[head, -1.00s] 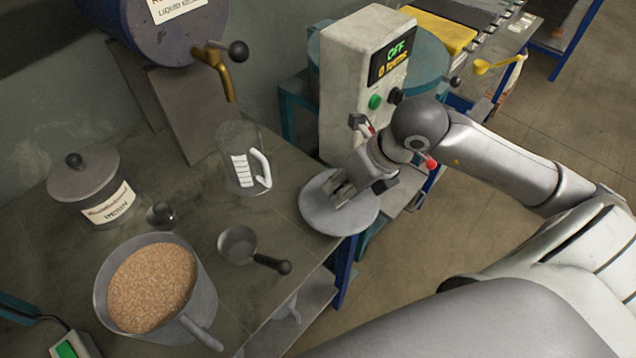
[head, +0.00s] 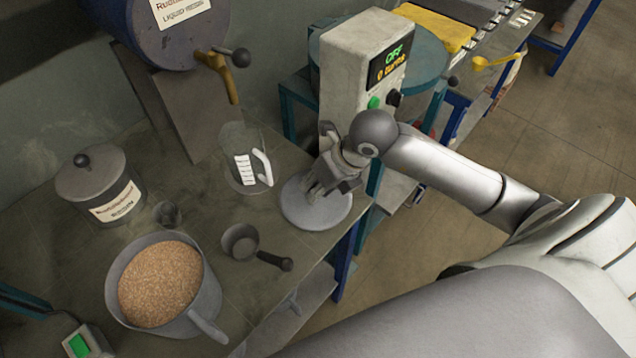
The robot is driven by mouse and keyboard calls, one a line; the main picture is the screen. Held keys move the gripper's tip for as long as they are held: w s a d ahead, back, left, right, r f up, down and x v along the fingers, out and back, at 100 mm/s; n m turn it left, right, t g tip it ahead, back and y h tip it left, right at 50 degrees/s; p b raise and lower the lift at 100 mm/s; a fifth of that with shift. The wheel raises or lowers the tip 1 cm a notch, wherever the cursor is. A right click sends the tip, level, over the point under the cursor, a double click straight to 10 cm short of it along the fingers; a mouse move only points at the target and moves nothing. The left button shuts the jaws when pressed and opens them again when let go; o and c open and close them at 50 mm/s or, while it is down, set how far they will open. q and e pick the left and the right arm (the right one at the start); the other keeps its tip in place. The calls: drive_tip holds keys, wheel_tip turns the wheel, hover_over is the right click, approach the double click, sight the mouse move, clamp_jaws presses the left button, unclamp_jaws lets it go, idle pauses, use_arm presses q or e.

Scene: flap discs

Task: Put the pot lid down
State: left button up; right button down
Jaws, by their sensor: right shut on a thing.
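The pot lid (head: 326,215) is a round grey disc near the right end of the table. My right gripper (head: 318,192) is over it, with the fingers pointing down at its middle and shut on it. The fingers hide the lid's grip. The lid looks level and close to the table top; I cannot tell whether it touches. The open grey pot (head: 205,297), full of tan grains (head: 158,284), stands at the table's front left. My left gripper is not in view.
A clear measuring jug (head: 245,160) stands just left of the lid. A small scoop pan (head: 241,242) lies between lid and pot. A lidded jar (head: 100,188) stands at left. A control box (head: 345,75) rises behind the lid. The table's front edge is close.

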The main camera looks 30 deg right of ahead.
drive_tip(key=shift+f, duration=0.15)
drive_tip(key=c, duration=1.2)
unclamp_jaws()
drive_tip(key=shift+c, duration=0.2)
drive_tip(key=shift+r, duration=0.3)
drive_tip(key=v, duration=1.1)
drive_tip(key=shift+s+r+b, duration=0.2)
drive_tip(key=shift+r+b, duration=0.2)
drive_tip(key=shift+d, duration=0.1)
